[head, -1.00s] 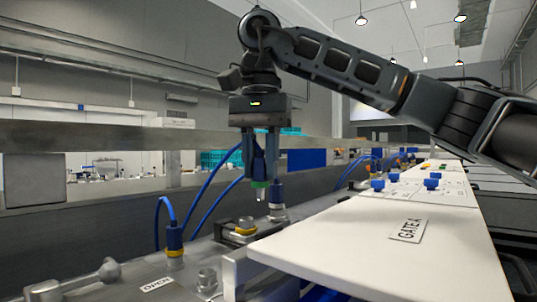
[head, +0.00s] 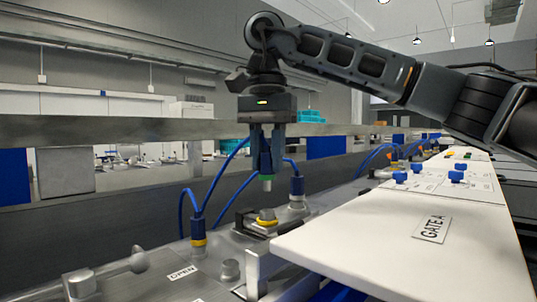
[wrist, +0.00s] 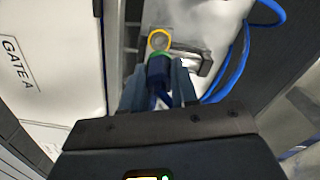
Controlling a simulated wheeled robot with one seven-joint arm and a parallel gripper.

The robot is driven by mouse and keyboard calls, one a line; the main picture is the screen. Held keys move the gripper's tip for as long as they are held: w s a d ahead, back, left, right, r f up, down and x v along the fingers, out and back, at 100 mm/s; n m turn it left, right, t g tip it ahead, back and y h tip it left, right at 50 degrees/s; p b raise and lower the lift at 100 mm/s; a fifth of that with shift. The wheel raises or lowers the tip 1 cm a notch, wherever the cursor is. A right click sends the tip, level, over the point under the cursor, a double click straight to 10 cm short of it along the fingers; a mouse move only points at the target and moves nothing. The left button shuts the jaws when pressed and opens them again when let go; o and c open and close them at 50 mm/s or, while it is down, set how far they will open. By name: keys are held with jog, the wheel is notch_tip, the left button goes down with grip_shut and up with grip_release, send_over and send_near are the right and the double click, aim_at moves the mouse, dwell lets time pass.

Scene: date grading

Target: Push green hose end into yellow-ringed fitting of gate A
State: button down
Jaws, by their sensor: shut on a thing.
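My gripper (head: 266,160) is shut on the green-ringed hose end (head: 267,180), a dark blue connector with a pale tip pointing down. It hangs just above the yellow-ringed fitting (head: 267,220), with a small gap between them in the head view. In the wrist view the hose end (wrist: 158,70) sits between my fingers. The yellow ring of the fitting (wrist: 159,40) shows just beyond the green ring, slightly offset upward in the picture. The fitting stands beside the white panel with the GATE A label (head: 432,229). The fingers partly hide the hose end.
A blue hose connector sits in another yellow-ringed fitting (head: 198,242) to the left. Another blue connector (head: 297,187) stands close on the right. A metal handle (head: 110,270) lies at front left. The white panel (head: 350,245) borders the fitting on the right. Blue hoses loop behind.

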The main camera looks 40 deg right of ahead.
aim_at(267, 185)
jog(key=shift+f+b, duration=1)
jog(key=shift+f, duration=1.75)
dwell(2.3)
jog(key=c, duration=1.5)
grip_release()
jog(key=shift+c, duration=0.2)
jog(key=o, duration=0.8)
jog(key=shift+c, duration=0.2)
jog(key=shift+o, duration=0.3)
jog(key=shift+o, duration=1.3)
jog(key=shift+r, duration=0.1)
